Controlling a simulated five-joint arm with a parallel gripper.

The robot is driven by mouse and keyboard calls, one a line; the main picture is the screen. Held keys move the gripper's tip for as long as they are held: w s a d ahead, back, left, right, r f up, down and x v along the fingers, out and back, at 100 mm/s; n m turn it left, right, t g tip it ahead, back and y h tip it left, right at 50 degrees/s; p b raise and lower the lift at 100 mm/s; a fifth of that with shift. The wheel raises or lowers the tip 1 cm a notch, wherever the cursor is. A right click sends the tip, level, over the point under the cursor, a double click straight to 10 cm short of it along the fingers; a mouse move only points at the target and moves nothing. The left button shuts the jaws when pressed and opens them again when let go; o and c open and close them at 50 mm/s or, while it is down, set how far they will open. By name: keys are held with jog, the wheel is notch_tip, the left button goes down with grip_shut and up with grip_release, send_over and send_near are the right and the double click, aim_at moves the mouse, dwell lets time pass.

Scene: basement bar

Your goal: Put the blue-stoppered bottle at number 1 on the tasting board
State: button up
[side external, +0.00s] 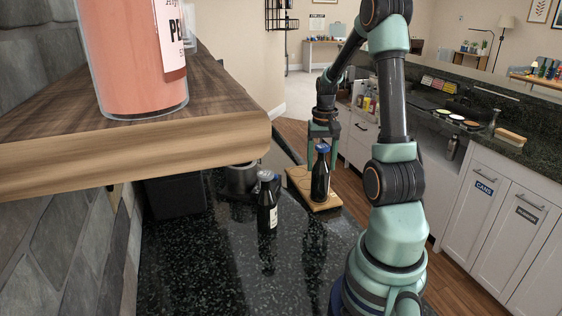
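The blue-stoppered bottle (320,178) is dark and upright, with its blue top between my gripper's fingers or just in front of them. Its base appears to be on the tasting board (298,175), a light wooden board on the dark counter. The numbers on the board cannot be read here. My gripper (322,152) points down at the bottle's top, with a finger showing on either side. Whether the fingers press on the bottle cannot be made out.
A wooden shelf (150,147) with a pink bottle (130,62) juts in at upper left. The front counter is clear.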

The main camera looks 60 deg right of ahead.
jog(key=o, duration=0.4)
notch_tip(320, 180, up, 12)
jog(key=shift+f, duration=0.15)
jog(key=shift+a+r, duration=0.1)
jog(key=shift+r, duration=0.15)
jog(key=w+a+r+n+t+h, duration=0.1)
jog(key=w+a+n, duration=0.25)
jog(key=a, duration=0.45)
jog(key=w+a+r+n+t, duration=0.2)
jog(key=w+a+n, duration=0.15)
jog(key=a, duration=0.55)
jog(key=a+n+t, duration=0.1)
jog(key=a, duration=0.3)
jog(key=a+f+n, duration=0.1)
jog(key=a+n, duration=0.1)
jog(key=a, duration=0.3)
jog(key=s+a+n+t+y, duration=0.1)
jog(key=a+n, duration=0.1)
jog(key=a, duration=0.3)
jog(key=shift+a+f+t, duration=0.1)
jog(key=shift+f+t, duration=0.2)
jog(key=shift+f, duration=0.05)
